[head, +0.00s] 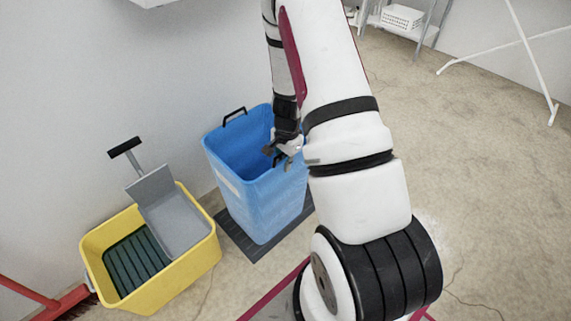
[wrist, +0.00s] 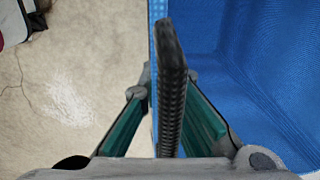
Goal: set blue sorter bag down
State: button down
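The blue sorter bag (head: 262,205) is a tall, open-topped blue container with black handles, upright over a dark slatted mat (head: 238,241) near the wall in the head view. Whether its base touches the mat is hard to tell. My gripper (head: 283,153) is at the rim on its right side. In the wrist view, the fingers of my gripper (wrist: 168,84) close in from both sides on the black handle (wrist: 171,75). The blue inside of the bag (wrist: 270,60) fills the right of that view. My arm hides part of the bag's right side.
A yellow bucket (head: 172,290) with a dark green grid and a grey wringer (head: 172,208) stands left of the bag. A red-handled broom (head: 30,291) lies at lower left. A metal shelf (head: 400,28) and a white rack (head: 525,50) stand behind. The floor at right is clear.

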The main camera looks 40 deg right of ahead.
jog(key=c, duration=1.8)
grip_release()
jog(key=shift+r, duration=0.1)
notch_tip(320, 180, up, 12)
jog(key=p, duration=0.5)
jog(key=s+a+r+n+y, duration=0.1)
jog(key=s+a+r+n, duration=0.25)
jog(key=a+r, duration=0.55)
jog(key=s+a+r+n+y, duration=0.1)
jog(key=s+a+r+n, duration=0.1)
jog(key=a+r+n, duration=0.65)
jog(key=s+a+r+n, duration=0.1)
jog(key=s+r+n, duration=0.1)
jog(key=s+r, duration=0.2)
jog(key=s+a+r+n+h, duration=0.1)
jog(key=s+r, duration=0.2)
jog(key=s, duration=0.8)
jog(key=s+a+r+n+h, duration=0.1)
jog(key=s+a+r+n, duration=0.1)
jog(key=s+r, duration=0.2)
jog(key=s, duration=0.3)
jog(key=shift+s+r+n, duration=0.3)
jog(key=shift+s, duration=0.1)
